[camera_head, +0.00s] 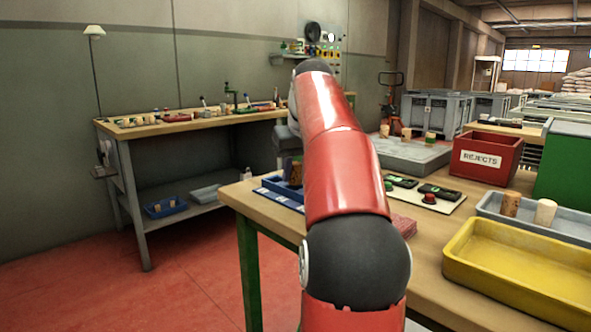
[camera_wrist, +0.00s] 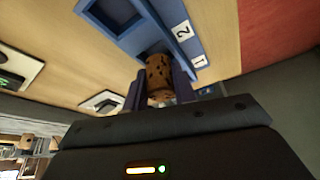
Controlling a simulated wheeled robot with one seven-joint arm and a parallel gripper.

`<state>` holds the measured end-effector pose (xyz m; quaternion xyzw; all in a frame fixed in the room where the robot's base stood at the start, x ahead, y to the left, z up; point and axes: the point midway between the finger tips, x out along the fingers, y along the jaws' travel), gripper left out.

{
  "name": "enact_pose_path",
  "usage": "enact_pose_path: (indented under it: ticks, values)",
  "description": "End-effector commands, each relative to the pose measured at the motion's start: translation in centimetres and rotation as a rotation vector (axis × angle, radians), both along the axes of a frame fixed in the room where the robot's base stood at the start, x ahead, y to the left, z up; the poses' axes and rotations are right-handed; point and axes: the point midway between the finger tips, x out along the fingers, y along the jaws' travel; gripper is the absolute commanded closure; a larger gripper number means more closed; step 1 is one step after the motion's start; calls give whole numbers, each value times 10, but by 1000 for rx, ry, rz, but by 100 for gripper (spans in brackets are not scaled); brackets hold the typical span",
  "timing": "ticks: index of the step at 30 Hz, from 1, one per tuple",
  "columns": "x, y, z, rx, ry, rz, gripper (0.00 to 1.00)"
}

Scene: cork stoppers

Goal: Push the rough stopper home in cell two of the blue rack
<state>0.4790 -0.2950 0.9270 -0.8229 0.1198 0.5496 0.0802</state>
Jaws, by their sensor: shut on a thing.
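The blue rack (camera_wrist: 138,40) fills the upper middle of the wrist view, with white labels 2 and 1 along its right edge. It also shows in the head view (camera_head: 284,190), partly hidden behind my arm. My gripper (camera_wrist: 157,73) is shut on the rough stopper (camera_wrist: 159,80), a brown cork with dark pits, with one finger on each side. The stopper is at the labelled end of the rack, against a dark opening. I cannot tell whether it is inside a cell or just above it. Another opening farther up looks empty.
A board with dark devices and a red button (camera_head: 429,198) lies right of my arm. A grey tray (camera_head: 560,232) with two corks, a yellow tray (camera_head: 520,297) and a red REJECTS bin (camera_head: 487,150) stand farther right. Several corks stand on a grey slab (camera_head: 410,158) behind.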

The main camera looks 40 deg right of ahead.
Motion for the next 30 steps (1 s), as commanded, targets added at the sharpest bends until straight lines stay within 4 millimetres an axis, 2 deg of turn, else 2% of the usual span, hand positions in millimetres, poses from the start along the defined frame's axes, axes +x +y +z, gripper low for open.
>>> enact_pose_path:
  ticks: [30]
  values:
    - [0, 0, -9, 0, 0, 0, 94]
